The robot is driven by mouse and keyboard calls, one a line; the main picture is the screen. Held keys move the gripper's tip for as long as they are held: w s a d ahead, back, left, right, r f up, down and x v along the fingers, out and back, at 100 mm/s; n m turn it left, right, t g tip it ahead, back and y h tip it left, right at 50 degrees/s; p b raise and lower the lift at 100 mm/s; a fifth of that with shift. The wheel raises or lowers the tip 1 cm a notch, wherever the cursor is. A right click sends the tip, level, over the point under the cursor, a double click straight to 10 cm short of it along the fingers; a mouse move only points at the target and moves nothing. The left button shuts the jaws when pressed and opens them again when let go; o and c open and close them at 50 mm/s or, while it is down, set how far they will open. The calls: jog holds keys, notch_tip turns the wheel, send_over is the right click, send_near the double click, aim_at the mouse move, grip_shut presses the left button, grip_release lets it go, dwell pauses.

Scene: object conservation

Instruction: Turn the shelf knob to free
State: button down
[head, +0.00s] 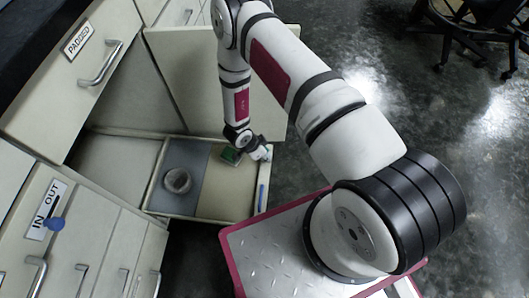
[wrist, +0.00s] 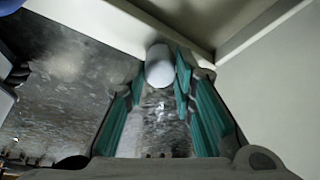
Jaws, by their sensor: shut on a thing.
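The shelf knob (wrist: 159,66) is a pale, rounded, smooth piece in the wrist view, beside a pale panel edge. My gripper (wrist: 160,80) has its teal finger pads on both sides of the knob and is shut on it. In the head view my gripper (head: 263,152) is at the right end of the pulled-out shelf (head: 182,211), at its outer edge. The knob cannot be made out clearly there. Which setting the knob is turned to cannot be told.
A grey round bowl (head: 177,181) and a small green item (head: 231,155) are on the shelf. A blue strip (head: 262,194) is on its edge. A PADDED drawer (head: 75,62) is above. Open floor (head: 400,110) is to the right.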

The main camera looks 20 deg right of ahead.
jog(key=n+t, duration=0.1)
jog(key=n, duration=0.1)
jog(key=n+t+p, duration=0.1)
jog(key=n, duration=0.2)
jog(key=shift+s+d+n+y, duration=0.1)
jog(key=shift+s+n+y, duration=0.1)
jog(key=shift+n+y, duration=0.1)
jog(key=n+p, duration=0.1)
jog(key=n, duration=0.1)
jog(key=n+t+y+p, duration=0.1)
jog(key=n, duration=0.2)
jog(key=shift+t+y, duration=0.3)
jog(key=shift+n, duration=0.3)
jog(key=c, duration=1.4)
grip_release()
jog(key=shift+o, duration=0.2)
jog(key=v, duration=1.2)
jog(key=shift+d, duration=0.1)
